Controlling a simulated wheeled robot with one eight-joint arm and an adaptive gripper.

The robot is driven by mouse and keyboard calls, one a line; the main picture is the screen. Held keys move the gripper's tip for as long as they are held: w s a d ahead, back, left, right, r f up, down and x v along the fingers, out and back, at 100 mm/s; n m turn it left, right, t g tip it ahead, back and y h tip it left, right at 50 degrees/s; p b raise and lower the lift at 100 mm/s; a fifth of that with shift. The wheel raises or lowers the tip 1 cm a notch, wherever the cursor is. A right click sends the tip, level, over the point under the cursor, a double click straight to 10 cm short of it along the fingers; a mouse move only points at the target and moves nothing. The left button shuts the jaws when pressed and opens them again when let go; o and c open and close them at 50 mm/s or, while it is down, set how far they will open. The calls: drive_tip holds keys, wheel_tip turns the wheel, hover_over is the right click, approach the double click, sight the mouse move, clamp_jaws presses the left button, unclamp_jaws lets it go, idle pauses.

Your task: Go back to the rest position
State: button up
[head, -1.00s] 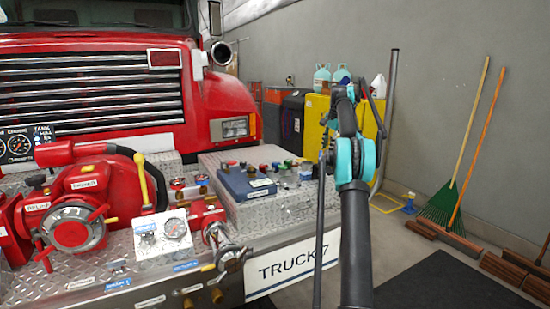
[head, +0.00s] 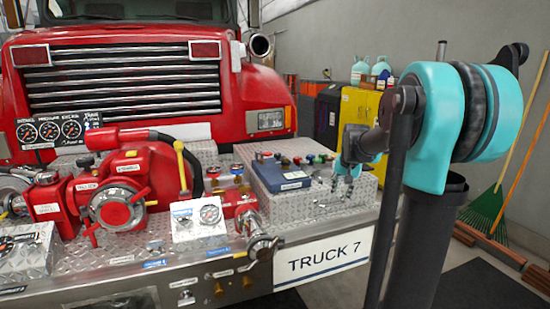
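My gripper (head: 343,188) is small in the head view, at the far end of my arm. It appears in front of the right part of the diamond-plate box on the truck's bumper. Its teal fingers point down. I cannot tell whether they touch the box or whether they are apart. My arm's large teal joint fills the right side of the view. Nothing is visibly held.
The red pump (head: 118,190) with its yellow-handled lever (head: 181,165) sits on the bumper at left. A blue box (head: 282,174) and several coloured knobs lie near my gripper. A yellow cabinet (head: 362,108) and a green rake (head: 484,208) stand behind my arm at right.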

drive_tip(key=s+a+f+n, duration=0.1)
drive_tip(key=s+f, duration=0.4)
drive_tip(key=s, duration=0.4)
drive_tip(key=s+a+f+n, duration=0.2)
drive_tip(key=s+f, duration=0.4)
drive_tip(key=s, duration=0.4)
drive_tip(key=s+a+f+n, duration=0.2)
drive_tip(key=s+f, duration=0.3)
drive_tip(key=s, duration=0.4)
drive_tip(key=shift+s+f+t, duration=0.25)
drive_tip(key=shift+s+t, duration=0.05)
drive_tip(key=shift+s, duration=0.05)
drive_tip(key=shift+o, duration=0.3)
